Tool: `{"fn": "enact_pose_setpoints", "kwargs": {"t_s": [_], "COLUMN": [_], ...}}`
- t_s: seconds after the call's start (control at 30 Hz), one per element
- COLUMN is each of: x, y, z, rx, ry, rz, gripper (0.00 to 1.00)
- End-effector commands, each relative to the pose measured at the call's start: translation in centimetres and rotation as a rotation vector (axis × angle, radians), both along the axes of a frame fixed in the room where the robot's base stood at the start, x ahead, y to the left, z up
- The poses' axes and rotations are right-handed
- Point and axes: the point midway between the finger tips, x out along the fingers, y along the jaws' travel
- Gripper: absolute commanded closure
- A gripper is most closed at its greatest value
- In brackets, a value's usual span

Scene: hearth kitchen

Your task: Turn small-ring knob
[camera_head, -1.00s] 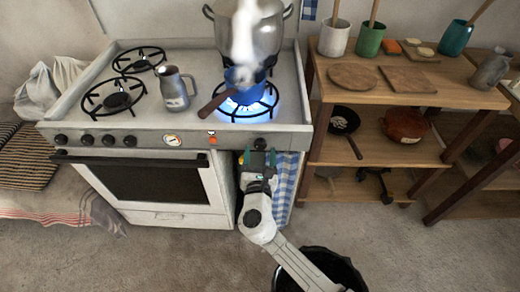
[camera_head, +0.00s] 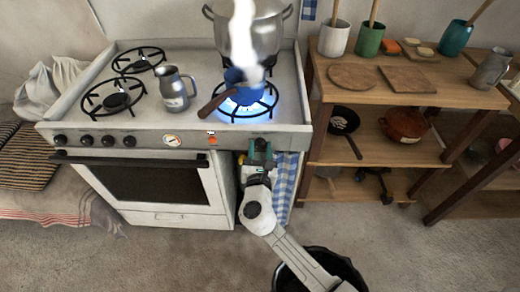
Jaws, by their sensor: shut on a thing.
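The stove (camera_head: 180,125) has a front panel with several black knobs at its left (camera_head: 85,140) and one knob (camera_head: 260,145) at its right end. My gripper (camera_head: 260,148) is at that right-end knob, its jaws shut on it and mostly hiding it. On the front-right burner (camera_head: 262,112) a blue flame burns under a small blue pan (camera_head: 243,95) with a brown handle. Which knob serves the small ring is not marked legibly.
A large steaming pot (camera_head: 250,35) stands at the back right of the stove. A metal jug (camera_head: 174,90) stands mid-stove. A checked blue towel (camera_head: 286,180) hangs beside my arm. A black bin (camera_head: 335,270) is below my arm. A wooden shelf (camera_head: 440,90) stands on the right.

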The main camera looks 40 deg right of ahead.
Motion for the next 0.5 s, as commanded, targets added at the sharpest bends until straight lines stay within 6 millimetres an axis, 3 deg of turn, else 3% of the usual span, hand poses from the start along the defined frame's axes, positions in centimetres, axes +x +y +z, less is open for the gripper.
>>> {"fn": "enact_pose_setpoints", "kwargs": {"t_s": [0.13,0.5], "x": [0.00,-0.03], "y": [0.01,0.03], "z": [0.00,-0.26], "rx": [0.000,0.051], "ry": [0.000,-0.053], "rz": [0.000,0.001], "gripper": [0.89,0.89]}}
